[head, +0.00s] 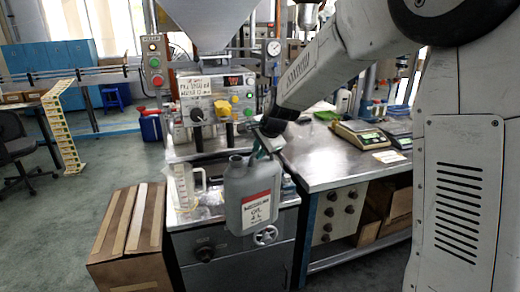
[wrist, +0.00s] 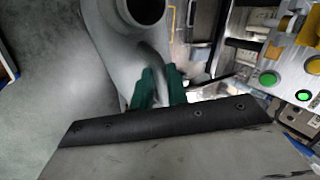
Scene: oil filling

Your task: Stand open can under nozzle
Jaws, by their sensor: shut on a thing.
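A grey can (head: 250,200) with a red and white label hangs roughly upright from my gripper (head: 262,150). Its open neck (head: 236,160) has no cap on it. In the wrist view, the green fingers of my gripper (wrist: 160,88) are shut around the can's handle, beside the dark round mouth (wrist: 142,9). The filling machine (head: 215,105), with a hopper above and a button panel, stands behind the can. I cannot clearly make out its nozzle. The can's lower part shows in front of the steel stand's front edge, apparently in the air.
A clear measuring jug (head: 186,187) stands on the steel stand (head: 212,212) left of the can. A cardboard box (head: 128,235) is on the floor at left. A steel table (head: 335,165) with scales (head: 360,135) is at right. A handwheel (head: 265,235) juts out below the can.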

